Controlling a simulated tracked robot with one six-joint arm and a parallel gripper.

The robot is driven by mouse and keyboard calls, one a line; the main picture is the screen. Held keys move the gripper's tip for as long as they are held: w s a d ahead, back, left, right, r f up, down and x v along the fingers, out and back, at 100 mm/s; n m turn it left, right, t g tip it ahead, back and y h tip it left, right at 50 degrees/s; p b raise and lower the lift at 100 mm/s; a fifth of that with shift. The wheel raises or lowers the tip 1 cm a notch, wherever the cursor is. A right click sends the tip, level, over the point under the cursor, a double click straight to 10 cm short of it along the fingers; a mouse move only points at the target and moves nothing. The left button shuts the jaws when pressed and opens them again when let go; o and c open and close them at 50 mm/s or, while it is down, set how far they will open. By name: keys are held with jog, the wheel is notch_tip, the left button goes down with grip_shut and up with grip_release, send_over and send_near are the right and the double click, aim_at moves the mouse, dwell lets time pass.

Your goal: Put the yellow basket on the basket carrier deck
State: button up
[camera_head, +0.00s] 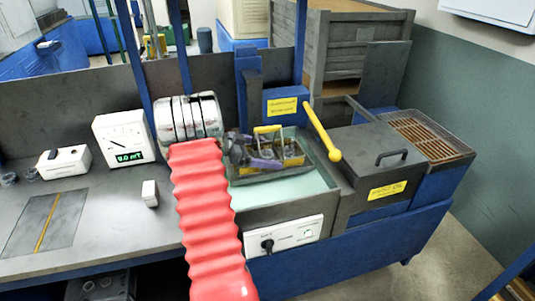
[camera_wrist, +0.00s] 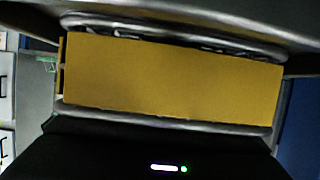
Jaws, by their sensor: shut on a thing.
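The yellow basket (camera_head: 292,152) is in the head view, over the pale green tank (camera_head: 305,187), with a raised yellow handle and dark contents. My gripper (camera_head: 262,160) reaches it from the left at the end of the red ribbed sleeve and is shut on it. In the wrist view a flat yellow part of the basket (camera_wrist: 170,82) fills the space between the grey fingers. A grey ledge that looks like the carrier deck (camera_head: 262,178) shows just under the basket. I cannot tell whether the basket touches it, as my gripper hides part of the contact.
A yellow-ended lever (camera_head: 322,130) slants down close to the right of the basket. A dark lidded box (camera_head: 375,155) and a rusty grate (camera_head: 430,137) stand further right. A meter (camera_head: 124,140) and a white box (camera_head: 64,162) stand on the left bench.

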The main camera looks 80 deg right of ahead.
jog(key=o, duration=0.9)
jog(key=shift+f, duration=0.1)
jog(key=shift+o, duration=0.2)
jog(key=v, duration=1.2)
jog(key=shift+w, duration=0.1)
